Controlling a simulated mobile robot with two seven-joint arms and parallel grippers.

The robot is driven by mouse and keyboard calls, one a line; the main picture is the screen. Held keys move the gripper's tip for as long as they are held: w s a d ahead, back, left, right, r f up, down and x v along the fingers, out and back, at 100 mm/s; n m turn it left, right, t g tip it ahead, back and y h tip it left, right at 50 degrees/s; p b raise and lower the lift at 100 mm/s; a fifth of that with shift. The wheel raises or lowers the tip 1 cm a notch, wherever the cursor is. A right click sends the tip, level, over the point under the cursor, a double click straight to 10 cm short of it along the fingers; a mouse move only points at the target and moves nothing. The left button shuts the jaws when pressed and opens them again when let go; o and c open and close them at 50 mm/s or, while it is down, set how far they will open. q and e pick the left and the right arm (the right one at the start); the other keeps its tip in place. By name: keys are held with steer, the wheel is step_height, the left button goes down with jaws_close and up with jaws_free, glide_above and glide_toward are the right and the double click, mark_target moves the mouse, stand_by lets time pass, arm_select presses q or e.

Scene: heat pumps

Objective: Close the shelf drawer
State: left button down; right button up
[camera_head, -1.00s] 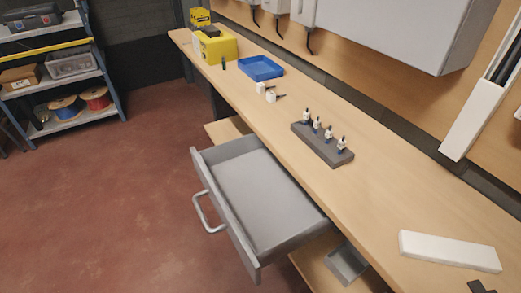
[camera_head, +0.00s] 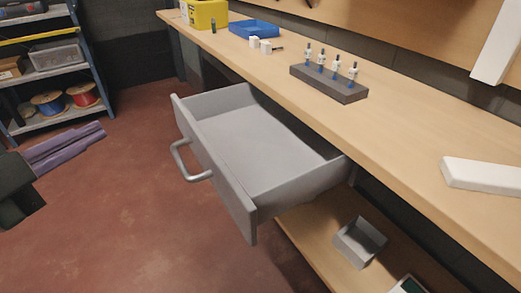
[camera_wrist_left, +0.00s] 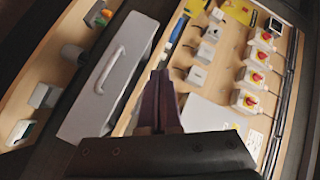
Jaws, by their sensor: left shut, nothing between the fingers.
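The grey drawer (camera_head: 255,150) hangs out from under the workbench, open and empty, with a bar handle (camera_head: 188,166) on its front panel. In the left wrist view the drawer front (camera_wrist_left: 108,78) and its handle (camera_wrist_left: 108,70) show to the left of the fingers. My left gripper (camera_head: 100,132) enters at the left of the head view, with its purple fingers shut and empty. It is apart from the drawer, in front of and to the left of the handle. Its closed fingers also show in the left wrist view (camera_wrist_left: 160,80). My right gripper is not seen.
The workbench (camera_head: 400,165) carries a dark block with several small fittings (camera_head: 328,82), a blue tray (camera_head: 254,28), a yellow box (camera_head: 205,14) and a white bar (camera_head: 482,173). A grey bin (camera_head: 360,242) sits on the lower shelf. The floor before the drawer is clear.

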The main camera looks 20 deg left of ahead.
arm_select(q)
step_height(320, 180, down, 6)
steer(key=s+d+m+h+b, duration=0.2)
steer(key=m+h+b, duration=0.3)
steer(key=m, duration=0.2)
steer(key=m+g+h+b, duration=0.2)
steer(key=m+h+b, duration=0.2)
steer(key=m+h, duration=0.3)
glide_toward(224, 191)
steer(key=x, duration=0.6)
steer(key=shift+w+d+b, duration=0.2)
steer(key=shift+w+b, duration=0.15)
steer(key=shift+w, duration=0.05)
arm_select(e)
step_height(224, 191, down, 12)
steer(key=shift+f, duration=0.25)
